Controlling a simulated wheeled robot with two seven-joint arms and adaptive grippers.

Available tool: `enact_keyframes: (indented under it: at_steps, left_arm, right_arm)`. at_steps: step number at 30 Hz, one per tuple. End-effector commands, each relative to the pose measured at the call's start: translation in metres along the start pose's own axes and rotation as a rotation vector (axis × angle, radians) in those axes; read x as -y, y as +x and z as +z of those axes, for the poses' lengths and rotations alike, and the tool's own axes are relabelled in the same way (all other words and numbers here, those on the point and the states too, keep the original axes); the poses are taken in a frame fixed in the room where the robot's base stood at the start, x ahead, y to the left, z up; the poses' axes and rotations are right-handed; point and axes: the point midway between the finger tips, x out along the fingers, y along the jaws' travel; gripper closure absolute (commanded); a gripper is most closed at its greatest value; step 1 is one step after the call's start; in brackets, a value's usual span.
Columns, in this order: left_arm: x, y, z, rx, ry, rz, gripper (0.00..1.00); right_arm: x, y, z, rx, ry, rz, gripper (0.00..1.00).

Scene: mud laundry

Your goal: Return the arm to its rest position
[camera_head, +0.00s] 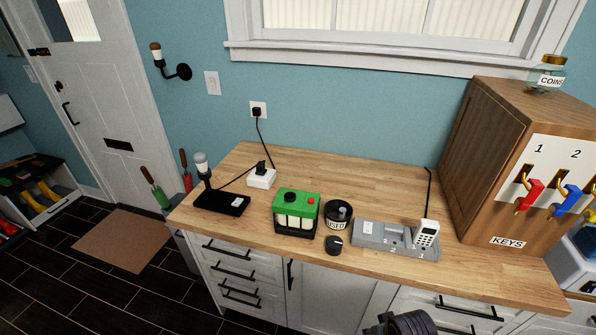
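A dark ribbed part (405,324), which looks like the top of my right gripper or wrist, shows at the bottom edge, right of centre. It is in front of the cabinet doors and below the worktop's front edge. Its fingertips are not clearly visible, so I cannot tell whether it is open or holds anything. My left arm and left gripper do not show in the head view.
The wooden worktop (390,190) holds a lamp on a black base (222,200), a green-topped box (296,213), a round dark tin (338,215), a grey dock with a white handset (427,234) and a wooden key cabinet (490,150). The worktop's back middle is clear.

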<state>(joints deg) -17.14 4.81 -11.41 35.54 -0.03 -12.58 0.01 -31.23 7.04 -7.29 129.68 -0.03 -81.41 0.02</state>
Motion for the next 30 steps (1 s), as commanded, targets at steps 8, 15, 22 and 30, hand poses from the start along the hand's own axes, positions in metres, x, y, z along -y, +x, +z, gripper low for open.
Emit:
enact_keyframes:
  at_steps: [8,15,22,30]
  left_arm:
    - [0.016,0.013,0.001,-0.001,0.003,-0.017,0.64]
    - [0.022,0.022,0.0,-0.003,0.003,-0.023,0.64]
    - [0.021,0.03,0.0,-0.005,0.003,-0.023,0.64]
    - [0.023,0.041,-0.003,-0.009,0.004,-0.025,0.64]
  right_arm:
    - [0.0,0.085,0.022,0.025,-0.008,0.004,0.55]
    - [-0.001,0.151,0.047,0.043,-0.014,0.006,0.55]
    - [-0.003,0.21,0.078,0.061,-0.02,0.01,0.55]
    - [-0.007,0.273,0.121,0.08,-0.027,0.014,0.55]
